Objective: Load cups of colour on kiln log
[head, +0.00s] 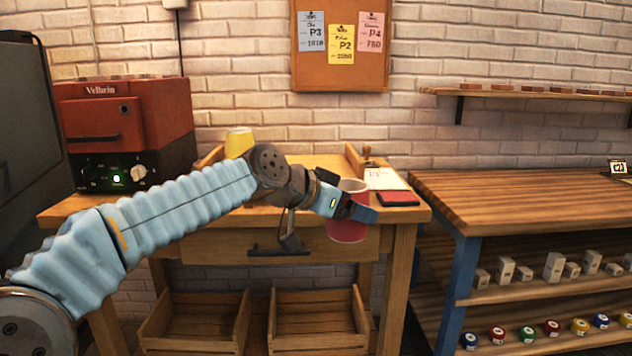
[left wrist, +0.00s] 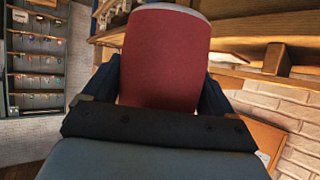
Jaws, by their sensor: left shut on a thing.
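My left gripper (head: 352,208) is shut on a red cup (head: 346,230), held in front of the right part of the wooden table (head: 290,215). The cup also fills the middle of the left wrist view (left wrist: 165,62), between the two dark fingers. A yellow cup (head: 239,142) stands at the back of the table, partly behind my arm. A red kiln (head: 125,118) with a lit green light stands at the table's left. A clipboard with a paper (head: 386,179) lies at the table's right, with a dark red-edged pad (head: 397,199) before it. My right gripper is not in view.
A corkboard (head: 340,84) with several coloured notes hangs on the brick wall. A wooden workbench (head: 520,203) on the right has a mostly clear top, with boxes and paint pots on shelves below. Two wooden crates (head: 197,345) sit under the table.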

